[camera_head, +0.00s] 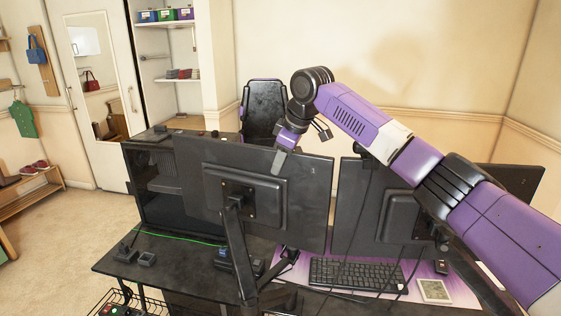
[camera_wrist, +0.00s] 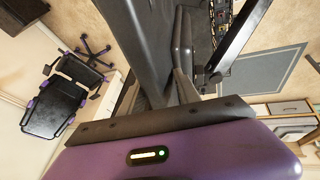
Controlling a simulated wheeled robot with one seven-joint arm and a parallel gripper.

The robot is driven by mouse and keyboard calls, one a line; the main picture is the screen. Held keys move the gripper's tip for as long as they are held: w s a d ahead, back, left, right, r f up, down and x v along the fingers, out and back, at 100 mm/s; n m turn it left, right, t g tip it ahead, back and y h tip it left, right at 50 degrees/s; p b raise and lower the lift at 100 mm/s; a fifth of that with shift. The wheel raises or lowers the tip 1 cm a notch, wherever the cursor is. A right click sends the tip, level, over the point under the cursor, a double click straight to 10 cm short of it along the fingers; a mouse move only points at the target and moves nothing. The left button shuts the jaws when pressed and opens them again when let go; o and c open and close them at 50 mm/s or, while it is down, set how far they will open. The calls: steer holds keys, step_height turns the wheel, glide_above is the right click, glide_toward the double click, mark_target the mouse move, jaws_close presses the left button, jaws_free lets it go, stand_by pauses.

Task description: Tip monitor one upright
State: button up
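Two black monitors stand on arms on the desk, seen from behind in the head view: a left one (camera_head: 300,205) and a right one (camera_head: 352,215). No label shows which is monitor one. The left monitor's top edge slopes down to the right in the picture. My gripper (camera_head: 281,160) is at this top edge, with one finger over its back face. The other finger is hidden behind the panel.
A black computer case (camera_head: 160,190) stands left of the left monitor. A keyboard (camera_head: 355,273) and a small white-framed pad (camera_head: 434,291) lie on the desk below. A black chair (camera_head: 264,105) stands behind. A monitor arm (camera_head: 238,255) rises in front of the left monitor.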

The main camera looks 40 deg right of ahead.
steer(key=shift+s+f, duration=0.1)
steer(key=shift+f, duration=0.15)
steer(key=shift+s+r, duration=0.1)
steer(key=shift+r, duration=0.15)
steer(key=b+v, duration=0.1)
steer(key=v, duration=0.6)
steer(key=shift+b, duration=0.4)
